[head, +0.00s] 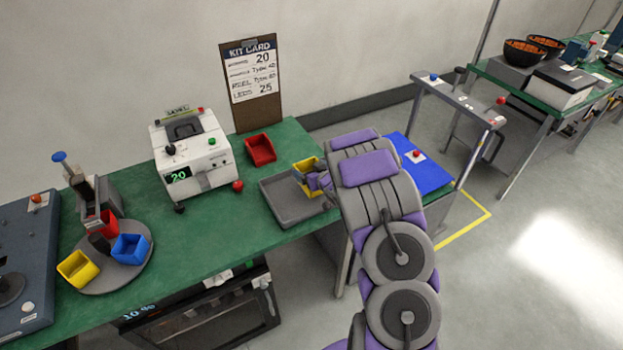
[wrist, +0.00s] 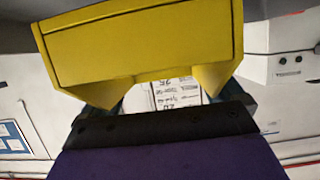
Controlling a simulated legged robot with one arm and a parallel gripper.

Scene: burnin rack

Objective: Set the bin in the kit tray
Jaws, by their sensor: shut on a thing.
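A yellow bin (head: 301,177) is held in my gripper (head: 322,181) above the right end of the grey kit tray (head: 276,201). In the wrist view the yellow bin (wrist: 140,45) fills the top of the picture, with my jaws below it and gripping its edge. The tray lies on the green bench and looks empty. My arm hides the area just right of the tray. I cannot tell how far the bin is above the tray floor, or whether it touches the tray.
A red bin (head: 260,149) stands behind the tray. A white label machine (head: 192,155) showing 20 is to the left. A round turntable (head: 115,271) holds yellow, blue and red bins. A kit card board (head: 251,85) stands behind. A blue mat (head: 425,188) lies right of my arm.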

